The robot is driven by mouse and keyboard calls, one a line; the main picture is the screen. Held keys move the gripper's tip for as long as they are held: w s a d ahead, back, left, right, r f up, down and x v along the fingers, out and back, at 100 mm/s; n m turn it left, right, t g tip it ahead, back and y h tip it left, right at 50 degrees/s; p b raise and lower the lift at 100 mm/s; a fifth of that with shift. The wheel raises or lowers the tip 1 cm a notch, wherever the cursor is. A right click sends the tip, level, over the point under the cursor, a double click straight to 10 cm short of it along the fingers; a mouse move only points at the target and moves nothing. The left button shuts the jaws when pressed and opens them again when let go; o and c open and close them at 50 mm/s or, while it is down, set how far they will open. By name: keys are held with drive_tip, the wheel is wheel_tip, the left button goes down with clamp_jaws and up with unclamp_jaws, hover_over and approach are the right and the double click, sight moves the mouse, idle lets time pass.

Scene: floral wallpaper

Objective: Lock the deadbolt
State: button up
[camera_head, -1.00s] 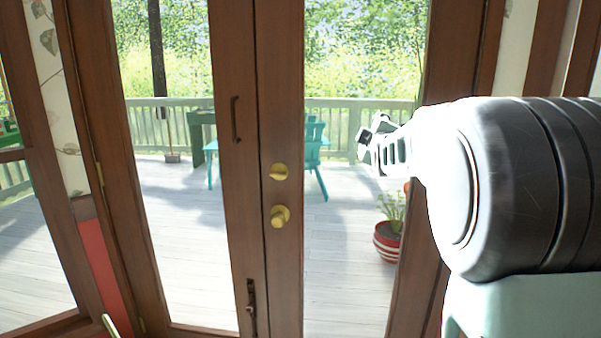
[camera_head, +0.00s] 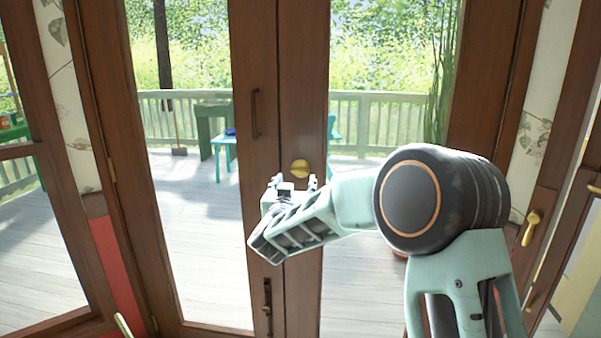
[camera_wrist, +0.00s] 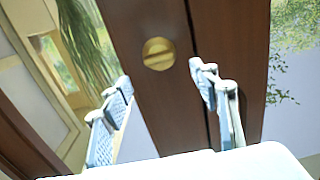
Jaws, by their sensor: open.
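The deadbolt (camera_head: 300,169) is a round brass turn piece on the right-hand wooden door of a glazed double door. In the wrist view the deadbolt (camera_wrist: 158,54) shows ahead of my fingers, above the middle, with a slanted bar across its face. My gripper (camera_head: 292,184) is just below and in front of the deadbolt in the head view. In the wrist view my gripper (camera_wrist: 165,95) has its two fingers wide apart, with nothing between them, and the deadbolt lies beyond the fingertips. The knob below the deadbolt is hidden behind my gripper.
A dark pull handle (camera_head: 255,113) and a lower slide bolt (camera_head: 267,307) are on the left door. Another brass handle (camera_head: 531,228) is at the right. Through the glass are a deck, railing (camera_head: 377,122) and a teal chair.

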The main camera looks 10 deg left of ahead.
sight(299, 171)
drive_tip(key=w, duration=0.7)
drive_tip(key=shift+w+d, duration=0.15)
drive_tip(key=shift+w, duration=0.1)
drive_tip(key=shift+c, duration=0.3)
drive_tip(key=c, duration=1.1)
